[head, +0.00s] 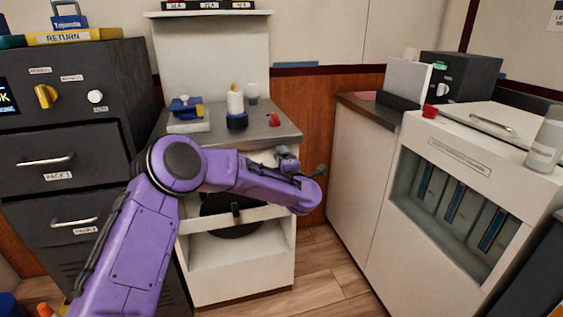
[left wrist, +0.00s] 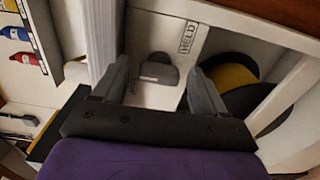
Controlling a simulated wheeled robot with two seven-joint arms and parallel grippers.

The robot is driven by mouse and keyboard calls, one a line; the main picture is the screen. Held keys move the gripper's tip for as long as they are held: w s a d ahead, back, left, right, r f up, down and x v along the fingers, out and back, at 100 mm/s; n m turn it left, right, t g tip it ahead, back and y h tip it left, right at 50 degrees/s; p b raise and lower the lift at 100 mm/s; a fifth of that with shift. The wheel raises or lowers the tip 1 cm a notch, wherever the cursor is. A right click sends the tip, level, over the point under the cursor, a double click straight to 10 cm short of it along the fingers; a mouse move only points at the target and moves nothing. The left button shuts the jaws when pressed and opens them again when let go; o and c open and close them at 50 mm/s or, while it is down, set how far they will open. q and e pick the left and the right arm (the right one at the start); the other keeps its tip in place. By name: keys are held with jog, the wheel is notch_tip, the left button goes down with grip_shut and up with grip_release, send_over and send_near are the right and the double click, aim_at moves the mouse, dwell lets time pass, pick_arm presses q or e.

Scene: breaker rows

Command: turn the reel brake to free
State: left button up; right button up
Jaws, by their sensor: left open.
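In the left wrist view the reel brake, a dark grey rounded handle (left wrist: 158,70), sits on a pale panel beside a label reading HELD (left wrist: 188,37). My left gripper (left wrist: 160,80) is open, with one finger on each side of the handle in the picture and a visible gap to both. I cannot tell how far the handle is beyond the fingertips. A dark reel (head: 228,222) shows partly behind the arm. My right gripper is not in view.
A yellow and black reel (left wrist: 232,76) lies close right of the fingers in the wrist view, with a white frame edge beyond. A pale ribbed post (left wrist: 98,30) stands close left. In the head view, a grey drawer cabinet (head: 70,135) and a white counter unit (head: 440,130) flank the cabinet.

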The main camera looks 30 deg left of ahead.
pick_arm(q)
jog(key=v, duration=1)
jog(key=shift+s+d, duration=0.2)
